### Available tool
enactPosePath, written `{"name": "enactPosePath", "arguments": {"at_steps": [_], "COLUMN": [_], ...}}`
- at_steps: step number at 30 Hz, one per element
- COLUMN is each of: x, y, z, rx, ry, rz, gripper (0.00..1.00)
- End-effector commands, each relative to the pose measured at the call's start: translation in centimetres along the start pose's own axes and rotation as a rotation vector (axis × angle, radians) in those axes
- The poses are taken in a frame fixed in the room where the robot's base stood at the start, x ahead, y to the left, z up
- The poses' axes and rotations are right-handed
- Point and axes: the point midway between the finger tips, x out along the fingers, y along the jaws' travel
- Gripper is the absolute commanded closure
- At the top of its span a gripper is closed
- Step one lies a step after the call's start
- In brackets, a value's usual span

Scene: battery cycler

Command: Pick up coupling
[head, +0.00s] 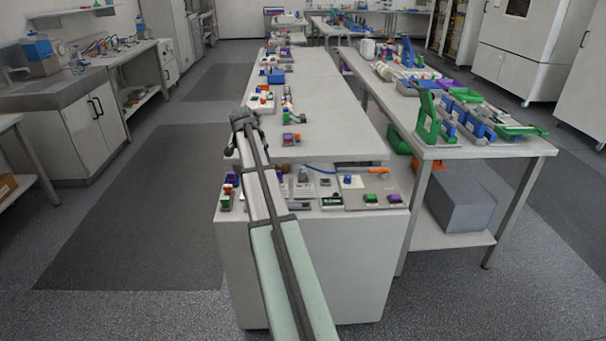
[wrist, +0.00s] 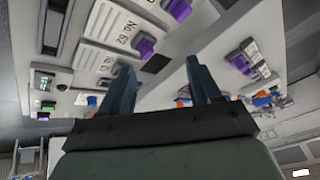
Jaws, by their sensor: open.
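My gripper (wrist: 157,66) is open in the wrist view, with its two dark blue fingers apart and no object visibly held between them. In the head view my gripper (head: 231,149) is small and partly hidden by my arm, at the left edge of the long central bench (head: 335,130). I cannot tell which of the small parts is the coupling.
A lower shelf at the bench's front holds small modules, including a grey plate (head: 368,183) with coloured knobs. A side table (head: 480,150) at right carries a green stand (head: 428,118) and blue bins (head: 470,118). The bench's middle strip is mostly clear.

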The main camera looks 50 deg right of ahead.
Motion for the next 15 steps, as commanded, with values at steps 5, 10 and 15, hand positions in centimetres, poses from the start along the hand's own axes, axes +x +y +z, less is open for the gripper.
{"name": "enactPosePath", "arguments": {"at_steps": [5,10,15], "x": [0.9,0.9,1.9], "y": [4.6,7.3,8.3], "z": [-7.0,-9.8,-10.4], "rx": [0.010,0.013,0.014], "ry": [-0.026,-0.047,-0.054], "rz": [0.140,0.207,0.226], "gripper": [0.37,0.37,0.37]}}
